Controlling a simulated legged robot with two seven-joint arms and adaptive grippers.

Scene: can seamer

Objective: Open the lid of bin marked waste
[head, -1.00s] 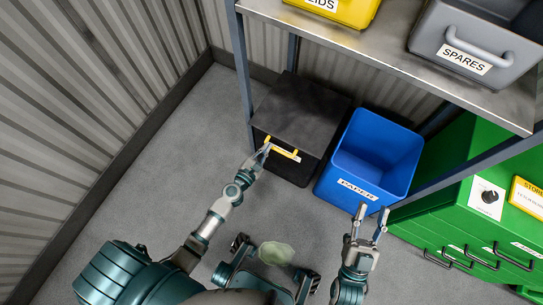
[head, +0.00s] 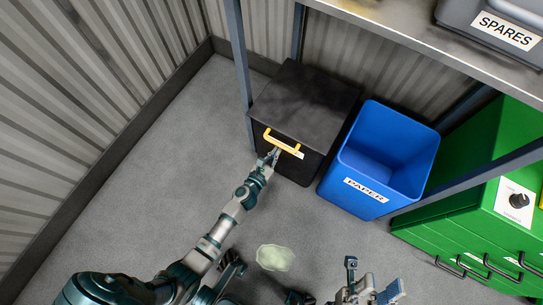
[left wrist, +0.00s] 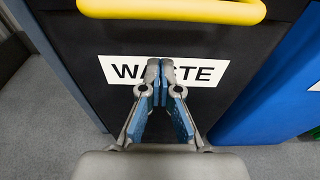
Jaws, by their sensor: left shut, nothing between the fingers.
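The black waste bin (head: 292,118) stands under the shelf with its dark lid closed. A yellow handle (head: 283,143) runs across the upper front of the bin; it also shows at the top of the left wrist view (left wrist: 175,10). Below the handle is a white WASTE label (left wrist: 205,73), partly covered by my fingers. My left gripper (head: 270,157) is shut and empty, in front of the label and just below the handle; its fingertips meet in the left wrist view (left wrist: 160,68). My right gripper (head: 372,290) is apart from the bin at the bottom of the head view, with its fingers spread.
A blue PAPER bin (head: 415,150), open at the top, stands close to the right of the waste bin. A shelf post (head: 240,70) rises at its left corner. Green drawers (head: 470,210) stand at right. A pale patch (head: 274,258) lies on the floor.

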